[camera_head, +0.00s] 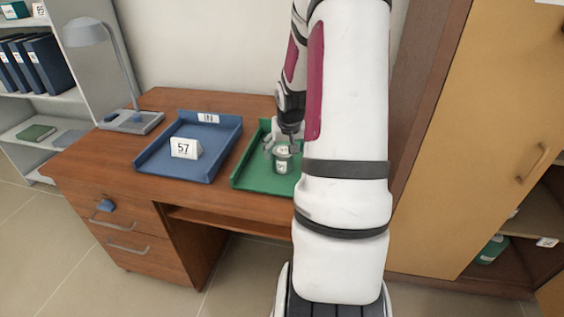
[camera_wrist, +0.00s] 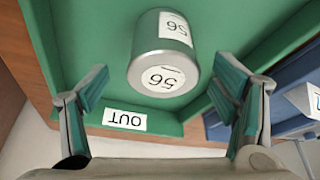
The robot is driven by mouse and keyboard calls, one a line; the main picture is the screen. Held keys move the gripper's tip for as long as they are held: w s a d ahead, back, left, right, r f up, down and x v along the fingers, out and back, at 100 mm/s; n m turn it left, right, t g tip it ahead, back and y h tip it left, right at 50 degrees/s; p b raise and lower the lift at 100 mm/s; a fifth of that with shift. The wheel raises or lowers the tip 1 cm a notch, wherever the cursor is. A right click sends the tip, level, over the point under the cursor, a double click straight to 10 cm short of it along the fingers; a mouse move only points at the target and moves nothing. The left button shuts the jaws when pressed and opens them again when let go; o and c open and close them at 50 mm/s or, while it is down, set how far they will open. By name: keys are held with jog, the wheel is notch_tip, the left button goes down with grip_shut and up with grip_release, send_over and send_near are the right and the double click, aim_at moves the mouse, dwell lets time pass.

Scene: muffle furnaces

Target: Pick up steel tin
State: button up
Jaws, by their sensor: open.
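The steel tin (camera_head: 282,162) stands in the green tray (camera_head: 252,172) on the desk. In the wrist view the tin (camera_wrist: 148,62) is a grey cylinder with "56" labels on its side and its end. My gripper (camera_head: 283,147) is just above the tin in the head view. In the wrist view my gripper (camera_wrist: 165,100) is open, with one finger on each side and the tin ahead between them, not gripped. The green tray (camera_wrist: 75,25) carries an "OUT" label. My arm hides the tray's right part in the head view.
A grey lamp (camera_head: 110,60) stands at the desk's left back. A tan cabinet (camera_head: 500,130) stands at the right.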

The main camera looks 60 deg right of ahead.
jog(key=shift+w+b+x, duration=0.2)
jog(key=shift+b+x, duration=0.4)
jog(key=shift+x, duration=2.1)
jog(key=shift+r, duration=0.1)
jog(key=c, duration=1.4)
jog(key=shift+c, duration=0.2)
